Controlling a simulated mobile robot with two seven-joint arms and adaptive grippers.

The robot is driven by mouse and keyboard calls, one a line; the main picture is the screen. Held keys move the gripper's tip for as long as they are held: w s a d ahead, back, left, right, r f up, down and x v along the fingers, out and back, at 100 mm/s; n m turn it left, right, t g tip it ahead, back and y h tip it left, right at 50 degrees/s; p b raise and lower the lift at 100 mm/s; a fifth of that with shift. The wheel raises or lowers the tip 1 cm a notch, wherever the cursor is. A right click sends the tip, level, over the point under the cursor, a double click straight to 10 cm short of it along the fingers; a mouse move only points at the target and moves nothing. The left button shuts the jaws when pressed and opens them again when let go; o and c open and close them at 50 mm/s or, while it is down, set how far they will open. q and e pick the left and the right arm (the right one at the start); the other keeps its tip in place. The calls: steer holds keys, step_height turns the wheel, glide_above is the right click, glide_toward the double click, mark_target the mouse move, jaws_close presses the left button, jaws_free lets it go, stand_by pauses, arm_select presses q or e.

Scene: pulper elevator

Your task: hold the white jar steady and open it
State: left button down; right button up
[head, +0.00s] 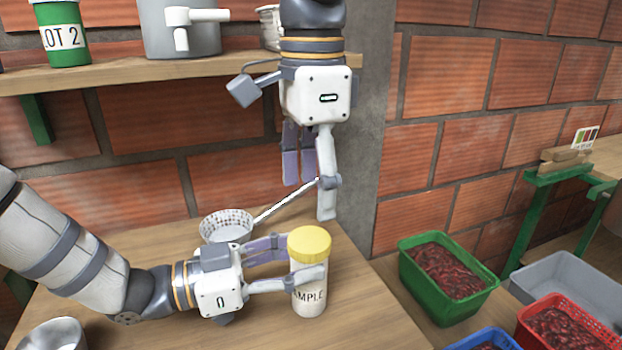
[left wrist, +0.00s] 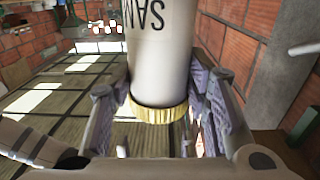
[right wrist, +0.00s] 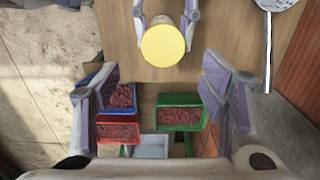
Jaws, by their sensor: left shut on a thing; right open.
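The white jar (head: 309,301) with a yellow ribbed lid (head: 309,243) stands upright on the wooden table, its label partly covered by a finger. My left gripper (head: 290,266) is shut around the jar's body from the left, just below the lid. In the left wrist view the jar (left wrist: 162,60) sits between both fingers, lid (left wrist: 160,112) toward the bottom. My right gripper (head: 308,190) points down, open and empty, above the jar and behind it in the head view. In the right wrist view the yellow lid (right wrist: 163,46) appears beyond the open fingers, apart from them.
A strainer (head: 228,226) with a long handle lies behind my left gripper. A shelf (head: 110,77) holds a green jar (head: 62,35) and a grey pot (head: 180,35) near my right arm. Green (head: 406,272) and red (head: 527,333) crates of berries stand right of the table.

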mark_target(311, 241)
step_height(311, 241, down, 8)
steer(key=shift+r, duration=0.1)
steer(key=shift+c, duration=0.5)
steer(key=c, duration=1.1)
steer(key=o, duration=1.3)
